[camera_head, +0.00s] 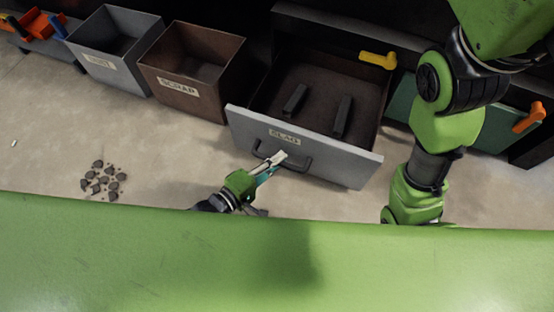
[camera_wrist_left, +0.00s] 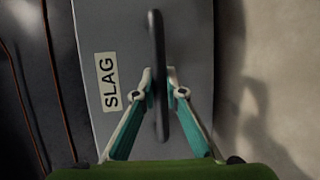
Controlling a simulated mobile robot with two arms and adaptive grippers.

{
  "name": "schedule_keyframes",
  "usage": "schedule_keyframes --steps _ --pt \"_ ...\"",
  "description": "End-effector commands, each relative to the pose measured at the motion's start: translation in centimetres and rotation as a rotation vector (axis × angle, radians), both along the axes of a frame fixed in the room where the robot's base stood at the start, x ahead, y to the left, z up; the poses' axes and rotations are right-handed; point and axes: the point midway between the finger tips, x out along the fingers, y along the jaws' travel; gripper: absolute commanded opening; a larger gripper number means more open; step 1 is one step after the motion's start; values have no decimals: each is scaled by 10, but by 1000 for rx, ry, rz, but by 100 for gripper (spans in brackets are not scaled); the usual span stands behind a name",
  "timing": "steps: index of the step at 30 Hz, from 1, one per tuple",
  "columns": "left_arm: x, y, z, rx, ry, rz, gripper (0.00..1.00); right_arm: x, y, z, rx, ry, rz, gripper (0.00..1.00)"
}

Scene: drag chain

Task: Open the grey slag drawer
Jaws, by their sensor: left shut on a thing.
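The grey slag drawer (camera_head: 335,160) stands pulled out from its cabinet in the head view, with its inside showing. Two dark bars (camera_head: 343,116) lie in it. Its front carries a SLAG label and a dark handle (camera_head: 296,163). In the left wrist view the drawer front (camera_wrist_left: 112,32) and the handle (camera_wrist_left: 157,50) show close up. My left gripper (camera_head: 279,158) is at the handle. In the left wrist view its two fingers (camera_wrist_left: 160,92) are shut on the handle, one on each side. My right arm is at the right of the head view; its gripper is not visible.
A brown scrap bin (camera_head: 190,100) and a grey bin (camera_head: 110,76) stand left of the drawer. A green drawer front (camera_head: 492,127) with an orange lever (camera_head: 530,117) is at the right. A yellow lever (camera_head: 378,60) sits above the slag drawer. Dark lumps (camera_head: 103,180) lie on the floor at left.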

Motion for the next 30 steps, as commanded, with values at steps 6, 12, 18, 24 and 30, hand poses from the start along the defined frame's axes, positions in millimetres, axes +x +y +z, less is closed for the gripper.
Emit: schedule_keyframes --steps 6,12,18,24,30 --pt "0 1 0 1 1 1 0 0 0 0 -1 -1 0 40" --pt "0 1 0 1 1 1 0 1 1 0 -5 0 -2 40" --pt "0 0 0 1 1 1 29 2 1 -1 -6 3 -4 40" --pt "0 0 0 0 0 0 29 2 1 -1 -7 4 -4 40" --pt "0 0 8 -3 -2 0 29 2 0 0 0 5 -2 40"
